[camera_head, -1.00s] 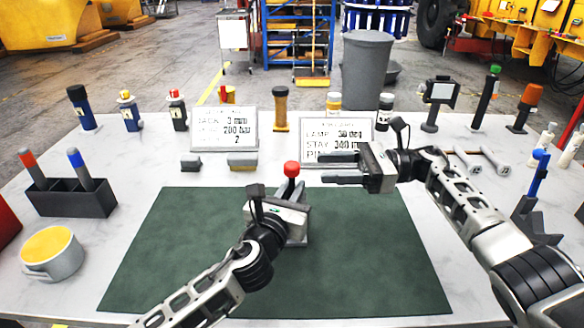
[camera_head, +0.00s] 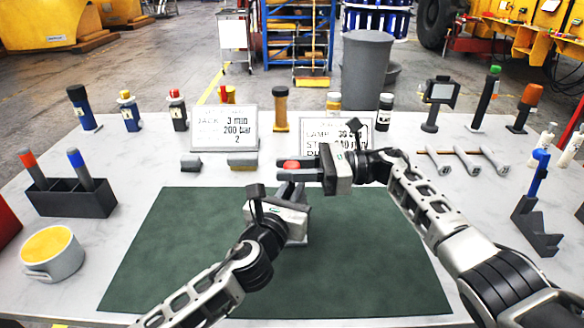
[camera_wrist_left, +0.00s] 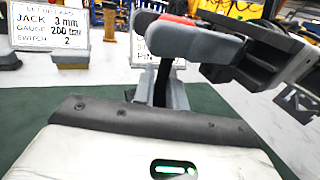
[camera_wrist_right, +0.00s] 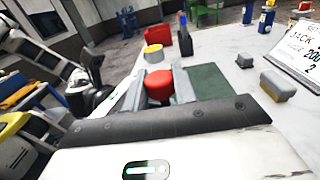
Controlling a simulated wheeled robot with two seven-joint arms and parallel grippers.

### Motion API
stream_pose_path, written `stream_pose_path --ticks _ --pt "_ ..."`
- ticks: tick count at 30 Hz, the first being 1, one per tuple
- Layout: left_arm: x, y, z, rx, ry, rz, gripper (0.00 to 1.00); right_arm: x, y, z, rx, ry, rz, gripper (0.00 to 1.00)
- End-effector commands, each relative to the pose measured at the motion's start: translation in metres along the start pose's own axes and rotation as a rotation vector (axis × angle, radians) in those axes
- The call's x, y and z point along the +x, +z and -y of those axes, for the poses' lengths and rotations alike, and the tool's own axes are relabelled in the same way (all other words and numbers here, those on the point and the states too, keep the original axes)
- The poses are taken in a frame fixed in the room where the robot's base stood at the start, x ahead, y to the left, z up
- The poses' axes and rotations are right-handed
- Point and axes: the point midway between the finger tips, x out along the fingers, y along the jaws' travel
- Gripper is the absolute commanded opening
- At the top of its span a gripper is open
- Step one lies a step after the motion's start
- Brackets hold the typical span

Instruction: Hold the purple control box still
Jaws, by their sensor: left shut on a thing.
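No purple box shows; what shows is a grey upright box (camera_head: 298,240) with a dark lever and a red knob (camera_head: 291,164), at the far part of the green mat. My left gripper (camera_head: 291,214) is shut on this box, hiding much of it. The left wrist view shows the grey body (camera_wrist_left: 176,95) and dark stem beyond the gripper's edge. My right gripper (camera_head: 295,169) is at the red knob, its fingers on either side of it. The right wrist view shows the knob (camera_wrist_right: 160,86) between these fingers; I cannot tell whether they press on it.
The green mat (camera_head: 190,270) is mostly bare. A dark holder (camera_head: 75,200) with red and blue-topped handles and a yellow-topped cup (camera_head: 50,265) are at left. A dark angled stand (camera_head: 535,225) is at right.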

Motion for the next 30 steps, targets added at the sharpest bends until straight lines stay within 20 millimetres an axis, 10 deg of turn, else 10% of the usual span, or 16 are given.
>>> stream_pose_path --ticks 28,29,30 --pt "-0.002 -0.004 0.004 0.006 -0.008 -0.005 0.00 -0.004 -0.003 0.026 0.266 -0.014 0.000 0.00" --pt "-0.002 -0.004 0.004 0.006 -0.008 -0.005 0.00 -0.004 -0.003 0.026 0.266 -0.015 -0.001 0.35" --pt "-0.002 -0.004 0.003 0.006 -0.008 -0.005 0.00 -0.004 -0.004 0.026 0.266 -0.015 -0.001 0.46"
